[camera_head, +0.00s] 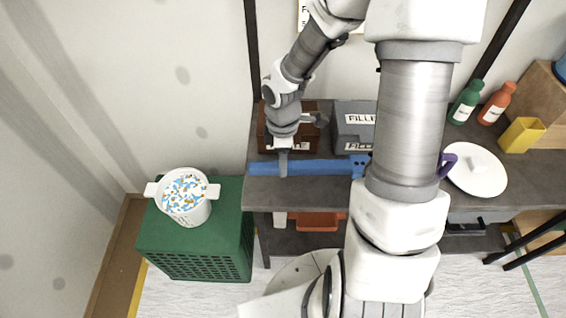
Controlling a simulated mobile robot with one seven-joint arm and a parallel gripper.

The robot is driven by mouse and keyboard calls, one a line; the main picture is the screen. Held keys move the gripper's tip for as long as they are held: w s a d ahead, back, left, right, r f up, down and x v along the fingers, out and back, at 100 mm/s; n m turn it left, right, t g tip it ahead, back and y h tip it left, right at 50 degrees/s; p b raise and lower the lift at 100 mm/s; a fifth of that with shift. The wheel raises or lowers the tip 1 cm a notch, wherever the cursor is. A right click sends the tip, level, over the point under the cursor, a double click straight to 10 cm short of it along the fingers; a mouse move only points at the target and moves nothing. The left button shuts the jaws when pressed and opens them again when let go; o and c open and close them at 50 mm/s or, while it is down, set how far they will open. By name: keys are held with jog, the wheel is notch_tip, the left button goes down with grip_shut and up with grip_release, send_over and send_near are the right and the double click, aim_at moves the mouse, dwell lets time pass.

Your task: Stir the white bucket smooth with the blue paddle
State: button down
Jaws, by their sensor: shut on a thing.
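The white bucket (198,214) stands upright on a green crate at the left, with side handles at its rim. Its white contents are speckled with blue and orange-brown bits. The blue paddle (325,167) lies level along the front of the grey table, with its left end near the table's left edge. Its right end, where holes show, is partly hidden by my arm. My gripper (283,168) points down and is shut on the paddle towards its left end. Whether the paddle touches the table cannot be told.
The green crate (195,262) stands left of the grey table (265,193). Behind the paddle are a brown box (270,138) and a grey filler box (350,136). At the right are a white plate (478,180), green and orange bottles, and a yellow cup (520,135).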

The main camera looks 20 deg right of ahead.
jog(key=c, duration=1)
grip_release()
grip_shut()
